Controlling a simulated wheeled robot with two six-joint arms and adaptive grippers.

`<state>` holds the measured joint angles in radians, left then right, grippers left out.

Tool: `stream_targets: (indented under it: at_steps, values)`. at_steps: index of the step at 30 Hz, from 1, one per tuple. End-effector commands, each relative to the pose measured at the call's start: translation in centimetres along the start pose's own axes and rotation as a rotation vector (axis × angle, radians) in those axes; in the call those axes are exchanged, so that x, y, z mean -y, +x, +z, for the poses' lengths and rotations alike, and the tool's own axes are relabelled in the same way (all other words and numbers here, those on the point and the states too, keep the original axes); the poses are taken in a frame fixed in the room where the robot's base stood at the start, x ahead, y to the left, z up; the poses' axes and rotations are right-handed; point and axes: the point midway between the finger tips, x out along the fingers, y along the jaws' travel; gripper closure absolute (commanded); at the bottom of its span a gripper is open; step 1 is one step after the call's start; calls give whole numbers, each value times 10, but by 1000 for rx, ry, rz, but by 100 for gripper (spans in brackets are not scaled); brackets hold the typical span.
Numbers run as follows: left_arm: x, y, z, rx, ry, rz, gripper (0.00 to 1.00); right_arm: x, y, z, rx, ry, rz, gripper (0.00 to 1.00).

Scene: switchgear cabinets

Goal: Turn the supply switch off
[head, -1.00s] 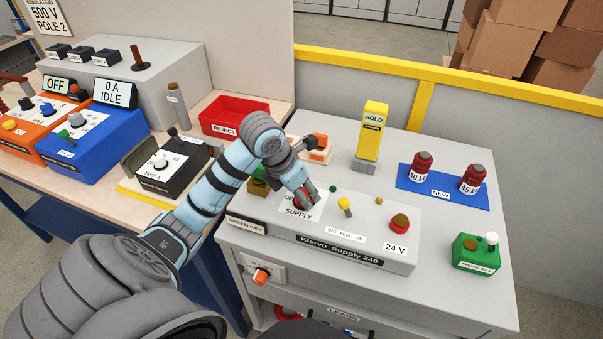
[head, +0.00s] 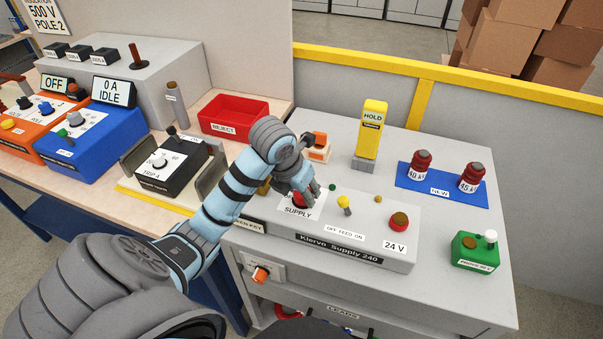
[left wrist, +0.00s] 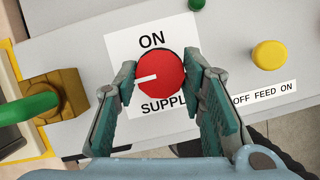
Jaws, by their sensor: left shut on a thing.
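The supply switch is a red round knob (left wrist: 160,75) on a white plate (left wrist: 122,38) marked ON at the top and SUPPLY below. Its white pointer line points left and slightly down in the left wrist view, not at ON. Any mark on the plate's left is hidden behind a finger. My left gripper (left wrist: 161,80) is shut on the knob, one finger on each side. In the head view the gripper (head: 303,190) covers most of the knob on the grey supply console (head: 370,253). My right gripper is not in view.
A brass padlock-like part with a green piece (left wrist: 62,95) is close on the left. A yellow HOLD post (head: 371,130) and a red reject tray (head: 234,115) stand behind. A red button (head: 399,221) is at the console's right.

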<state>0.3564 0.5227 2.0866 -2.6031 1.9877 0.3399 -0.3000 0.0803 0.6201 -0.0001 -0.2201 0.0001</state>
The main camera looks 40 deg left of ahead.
Motion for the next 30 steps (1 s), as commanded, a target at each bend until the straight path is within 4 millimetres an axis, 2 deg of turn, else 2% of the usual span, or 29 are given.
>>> stream_targets:
  at_steps: [1, 2, 6, 22, 26, 30]
  values:
    - [0, 0, -1, -2, -1, 0, 91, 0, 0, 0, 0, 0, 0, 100]
    - [0, 0, -1, -2, -1, 0, 62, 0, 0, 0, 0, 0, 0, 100]
    - [0, 0, 0, -1, 0, 0, 43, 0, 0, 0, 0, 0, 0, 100]
    - [-2, 0, 0, 0, 40, -14, 43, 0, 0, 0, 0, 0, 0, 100]
    - [-4, 0, 0, -4, 238, -94, 43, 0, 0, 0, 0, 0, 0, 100]
    - [-6, -1, 2, -2, 573, -240, 43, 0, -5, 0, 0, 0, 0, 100]
